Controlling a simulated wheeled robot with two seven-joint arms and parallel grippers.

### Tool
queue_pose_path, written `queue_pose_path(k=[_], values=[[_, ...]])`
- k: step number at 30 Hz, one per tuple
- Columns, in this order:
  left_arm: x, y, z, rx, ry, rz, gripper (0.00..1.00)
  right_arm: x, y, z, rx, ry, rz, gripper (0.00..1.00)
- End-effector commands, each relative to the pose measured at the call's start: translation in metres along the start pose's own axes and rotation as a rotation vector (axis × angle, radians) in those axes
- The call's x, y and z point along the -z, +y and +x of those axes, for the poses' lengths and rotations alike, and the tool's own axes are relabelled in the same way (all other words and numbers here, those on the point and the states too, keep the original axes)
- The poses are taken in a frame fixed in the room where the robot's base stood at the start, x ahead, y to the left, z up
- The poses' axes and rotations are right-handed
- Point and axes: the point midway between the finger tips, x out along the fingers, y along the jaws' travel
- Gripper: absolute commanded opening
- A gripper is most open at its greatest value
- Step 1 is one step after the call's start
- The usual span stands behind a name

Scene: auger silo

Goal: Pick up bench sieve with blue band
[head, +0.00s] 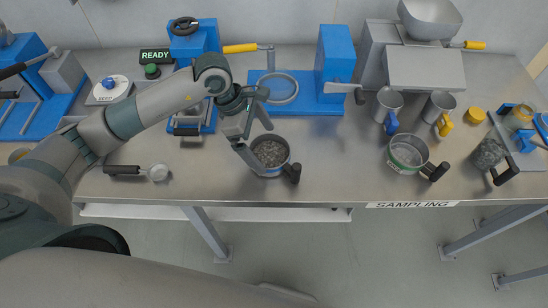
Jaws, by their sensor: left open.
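The bench sieve with the blue band (273,155) stands near the front edge of the bench, left of the picture's middle. It is a round metal pan with grey grainy material inside and a black handle pointing to the lower right. My left gripper (262,148) is open at the sieve's left side. One finger reaches down by the near left rim and the other is by the far rim. I cannot tell whether either finger touches it. My right gripper is not in view.
A green-banded sieve (406,153) stands to the right, with metal mugs (387,104) behind it. A blue stand (333,65) is behind the blue-banded sieve. A small scoop (157,172) lies at left. The bench between the two sieves is clear.

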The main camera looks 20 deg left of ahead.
Motion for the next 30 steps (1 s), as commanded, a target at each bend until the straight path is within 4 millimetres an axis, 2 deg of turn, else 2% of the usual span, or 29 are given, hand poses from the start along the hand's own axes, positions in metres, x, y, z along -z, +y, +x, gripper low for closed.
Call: queue_pose_path(k=[1, 6, 12, 27, 30], values=[[-0.003, -0.002, 0.002, 0.004, 0.000, -0.001, 1.00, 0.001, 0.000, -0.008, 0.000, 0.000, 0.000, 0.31], [-0.006, -0.004, 0.019, 0.004, 0.000, -0.003, 1.00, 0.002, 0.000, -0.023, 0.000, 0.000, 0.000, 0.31], [-0.005, -0.003, 0.039, 0.001, 0.000, -0.001, 1.00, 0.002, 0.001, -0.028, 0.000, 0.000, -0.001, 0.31], [-0.004, -0.002, 0.041, 0.000, 0.000, 0.000, 1.00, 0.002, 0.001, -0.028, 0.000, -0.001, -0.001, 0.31], [-0.004, -0.002, 0.041, 0.000, 0.000, -0.001, 0.76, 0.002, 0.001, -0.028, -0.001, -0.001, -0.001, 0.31]])
